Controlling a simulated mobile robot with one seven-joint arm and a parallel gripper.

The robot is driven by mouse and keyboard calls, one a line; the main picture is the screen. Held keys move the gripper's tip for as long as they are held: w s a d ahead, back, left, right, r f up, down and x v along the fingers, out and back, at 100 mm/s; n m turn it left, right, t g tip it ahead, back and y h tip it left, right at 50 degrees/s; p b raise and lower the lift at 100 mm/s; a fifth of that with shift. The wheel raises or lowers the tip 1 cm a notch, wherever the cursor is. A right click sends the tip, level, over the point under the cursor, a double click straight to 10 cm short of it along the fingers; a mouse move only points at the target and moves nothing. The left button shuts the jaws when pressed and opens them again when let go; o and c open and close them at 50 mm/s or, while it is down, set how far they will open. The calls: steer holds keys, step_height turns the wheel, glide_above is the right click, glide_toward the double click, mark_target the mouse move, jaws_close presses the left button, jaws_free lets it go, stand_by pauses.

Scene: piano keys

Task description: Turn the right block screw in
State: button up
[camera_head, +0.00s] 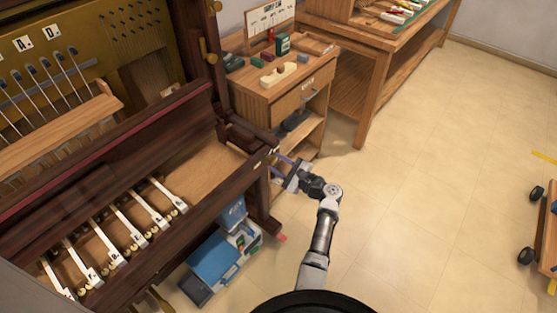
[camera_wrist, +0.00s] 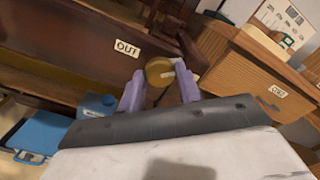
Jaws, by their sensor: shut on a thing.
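The right block screw (camera_wrist: 159,71) is a round brass knob at the right front end of the dark wooden piano; in the head view it is a small brass spot (camera_head: 271,157) by the end of the key rail. My gripper (camera_head: 281,167) reaches it from the right. In the wrist view the purple fingers of my gripper (camera_wrist: 159,88) stand on both sides of the knob and are shut on it. A pale mark shows on the knob's face. The screw's shaft is hidden behind the knob. A white label reading OUT (camera_wrist: 127,48) is on the wood left of the screw.
Several white keys (camera_head: 131,228) lie in the open keybed at left. A small wooden cabinet (camera_head: 290,98) with tools on top stands close behind my gripper. A blue box (camera_head: 211,258) sits on the floor below the piano. The floor at right is mostly clear.

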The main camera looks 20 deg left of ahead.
steer(key=m+p, duration=0.3)
steer(key=m, duration=0.2)
steer(key=shift+r, duration=0.1)
steer(key=shift+m+p, duration=0.8)
steer(key=shift+m, duration=0.5)
steer(key=o, duration=1)
steer(key=b+v, duration=0.2)
steer(key=v, duration=1.2)
steer(key=shift+a+b, duration=0.1)
steer(key=shift+b, duration=0.25)
